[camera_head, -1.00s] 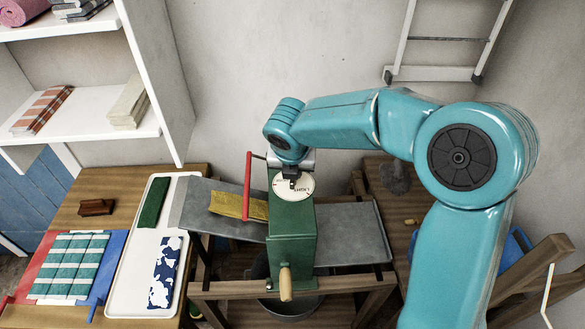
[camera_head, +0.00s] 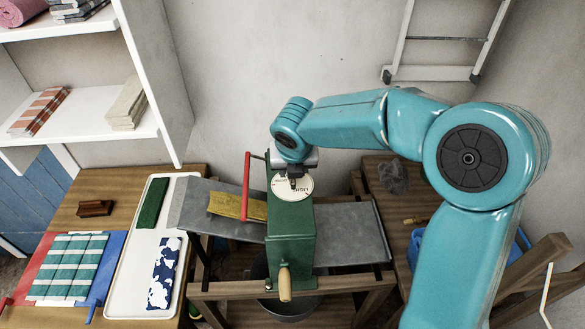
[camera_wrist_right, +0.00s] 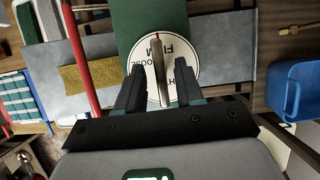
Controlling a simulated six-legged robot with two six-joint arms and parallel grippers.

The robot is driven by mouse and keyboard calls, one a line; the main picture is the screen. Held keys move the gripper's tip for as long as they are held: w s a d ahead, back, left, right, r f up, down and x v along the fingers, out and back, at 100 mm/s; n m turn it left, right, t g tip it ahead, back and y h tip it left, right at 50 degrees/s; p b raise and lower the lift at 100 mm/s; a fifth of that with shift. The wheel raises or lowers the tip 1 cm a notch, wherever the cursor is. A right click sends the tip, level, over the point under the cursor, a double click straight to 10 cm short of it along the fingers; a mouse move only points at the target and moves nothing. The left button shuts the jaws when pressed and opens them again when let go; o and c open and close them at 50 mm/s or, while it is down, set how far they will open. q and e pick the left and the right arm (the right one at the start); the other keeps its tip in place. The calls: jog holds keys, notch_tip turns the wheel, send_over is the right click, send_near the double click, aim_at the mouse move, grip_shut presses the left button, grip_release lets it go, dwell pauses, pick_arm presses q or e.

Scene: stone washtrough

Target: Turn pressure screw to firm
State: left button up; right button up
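The pressure screw's round white dial (camera_head: 300,190) sits on top of the green wringer housing (camera_head: 290,235). In the right wrist view, the dial (camera_wrist_right: 150,82) shows "FIRM" and part of "LOOSE", both upside down. My right gripper (camera_head: 293,182) is directly above the dial. Its fingers (camera_wrist_right: 158,85) are apart, one on each side of the handle, with visible gaps. My left gripper is in neither view.
A red lever (camera_head: 247,187) stands left of the dial, close to my right gripper. A yellow cloth (camera_head: 225,205) lies on the wringer's left metal tray (camera_head: 187,212). A white tray (camera_head: 128,270) with folded cloths is at left. A blue tub (camera_wrist_right: 295,90) is at right.

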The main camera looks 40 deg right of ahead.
jog(key=b+v, duration=0.1)
jog(key=v, duration=1.5)
jog(key=shift+r, duration=0.1)
jog(key=shift+a, duration=0.15)
